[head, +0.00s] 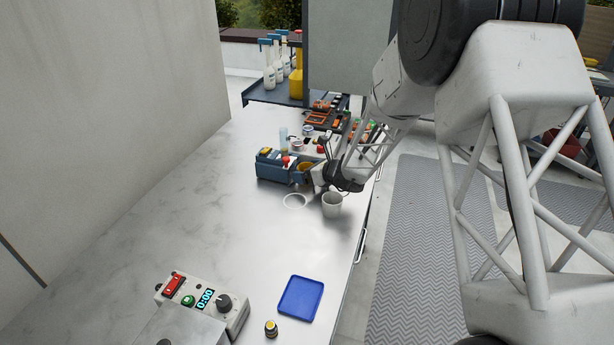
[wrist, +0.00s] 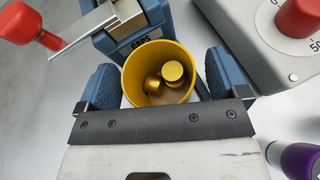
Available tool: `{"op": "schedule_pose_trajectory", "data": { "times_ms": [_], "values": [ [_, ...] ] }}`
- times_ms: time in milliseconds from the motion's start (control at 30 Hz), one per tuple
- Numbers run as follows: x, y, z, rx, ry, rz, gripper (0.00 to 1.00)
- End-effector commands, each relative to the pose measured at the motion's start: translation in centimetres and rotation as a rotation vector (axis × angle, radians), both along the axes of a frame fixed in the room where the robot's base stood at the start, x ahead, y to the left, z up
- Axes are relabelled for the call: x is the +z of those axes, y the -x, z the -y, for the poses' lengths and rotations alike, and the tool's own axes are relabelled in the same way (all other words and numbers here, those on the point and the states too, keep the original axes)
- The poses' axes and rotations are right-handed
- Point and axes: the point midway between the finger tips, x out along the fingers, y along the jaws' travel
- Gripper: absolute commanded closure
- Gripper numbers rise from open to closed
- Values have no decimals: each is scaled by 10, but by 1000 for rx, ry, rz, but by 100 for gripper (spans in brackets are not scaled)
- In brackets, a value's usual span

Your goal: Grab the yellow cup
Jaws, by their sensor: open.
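The yellow cup (wrist: 143,58) stands open side up in the wrist view, with a few gold-coloured round pieces inside. My gripper (wrist: 161,82) is open, with one blue-padded finger on each side of the cup. The fingers look close to its wall; I cannot tell whether they touch it. The lower edge of the cup is against or behind the dark bar of my gripper in this view. In the head view the cup (head: 305,166) is small and partly hidden beside my gripper (head: 316,180), right of a blue box.
The blue box (wrist: 128,42), labelled CAPS, stands right behind the cup. A grey device (wrist: 262,45) with a red knob is at right, a purple-capped item (wrist: 300,158) below it. A pale cup (head: 332,205) stands near my gripper. The bench's left side is clear.

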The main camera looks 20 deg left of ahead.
Motion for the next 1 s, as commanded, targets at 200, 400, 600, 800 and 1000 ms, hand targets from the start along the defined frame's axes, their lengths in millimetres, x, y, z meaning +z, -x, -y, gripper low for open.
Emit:
{"op": "schedule_pose_trajectory", "data": {
  "times_ms": [200,400,600,800,1000],
  "values": [
    [-1,-1,-2,0,0,0,8],
    [-1,-1,-1,0,0,0,8],
    [-1,-1,-1,0,0,0,9],
    [-1,-1,-1,0,0,0,40],
    [-1,-1,-1,-1,0,0,59]
  ]
}}
